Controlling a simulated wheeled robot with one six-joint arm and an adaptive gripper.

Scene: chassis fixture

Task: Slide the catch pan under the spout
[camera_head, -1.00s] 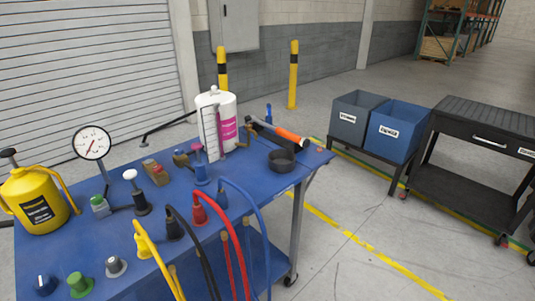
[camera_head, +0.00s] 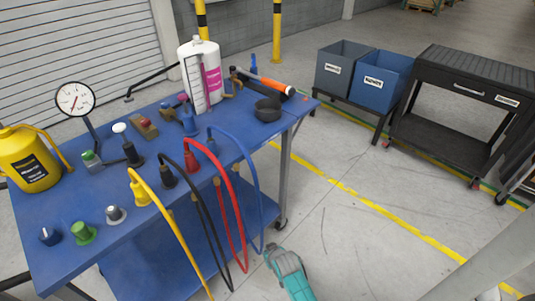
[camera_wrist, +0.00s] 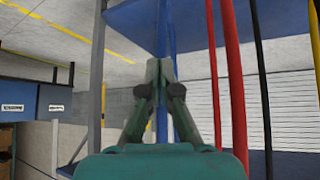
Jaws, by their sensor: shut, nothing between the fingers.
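The catch pan looks to be the small black round pan (camera_head: 267,110) near the right end of the blue table, in the head view. A white dispenser bottle (camera_head: 202,78) with a pink label stands to its left. A small brass-coloured fitting (camera_head: 230,93), possibly the spout, lies between bottle and pan; its exact outlet is unclear. The pan sits to the right of it, apart. My teal gripper (camera_head: 270,250) is low, in front of the table and below its top, well away from the pan. In the wrist view my gripper (camera_wrist: 158,68) is shut and empty.
Yellow, black, red and blue hoses (camera_head: 231,215) hang over the table's front edge, just left of my gripper. An orange-handled tool (camera_head: 276,86) lies behind the pan.

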